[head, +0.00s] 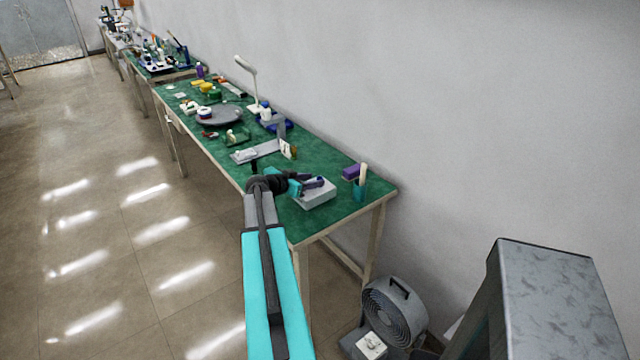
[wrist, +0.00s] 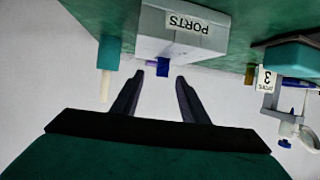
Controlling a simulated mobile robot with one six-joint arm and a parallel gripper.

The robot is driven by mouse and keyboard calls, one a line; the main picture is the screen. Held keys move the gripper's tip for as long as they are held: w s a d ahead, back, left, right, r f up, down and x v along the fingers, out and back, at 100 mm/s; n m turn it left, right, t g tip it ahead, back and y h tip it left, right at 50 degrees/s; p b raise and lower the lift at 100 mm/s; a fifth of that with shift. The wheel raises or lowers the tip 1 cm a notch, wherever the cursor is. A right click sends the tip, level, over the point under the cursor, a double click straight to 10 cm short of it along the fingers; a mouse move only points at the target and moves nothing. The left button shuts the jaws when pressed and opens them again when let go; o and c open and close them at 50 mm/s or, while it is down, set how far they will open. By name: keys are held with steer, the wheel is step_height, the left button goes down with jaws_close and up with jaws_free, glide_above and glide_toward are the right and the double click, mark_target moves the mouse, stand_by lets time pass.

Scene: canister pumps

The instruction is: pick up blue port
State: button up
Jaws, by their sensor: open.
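A pale grey box (wrist: 182,40) with an upside-down "PORTS" label fills the upper middle of the wrist view. In the head view the same box (head: 318,196) lies near the right end of the green table. A small blue port (wrist: 163,70) shows at the box's edge in the wrist view. My gripper (wrist: 160,77) is open, and its two dark fingers point at the box with the blue port between their tips, apart from both. In the head view my gripper (head: 313,183) is just over the box and hides part of it. I cannot pick out the blue port there.
A teal cup (head: 359,190) with a cream stick stands right of the box, beside a purple block (head: 351,171). A grey bracket (head: 268,150) stands further along the green table (head: 340,212). A grey fan (head: 395,312) is on the floor.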

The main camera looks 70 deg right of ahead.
mark_target(319, 178)
steer(key=shift+d, duration=0.15)
steer(key=shift+p+x, duration=0.9)
steer(key=shift+x, duration=0.05)
steer(key=shift+p+x, duration=0.6)
steer(key=shift+x, duration=0.9)
steer(key=shift+w, duration=0.1)
jaws_close()
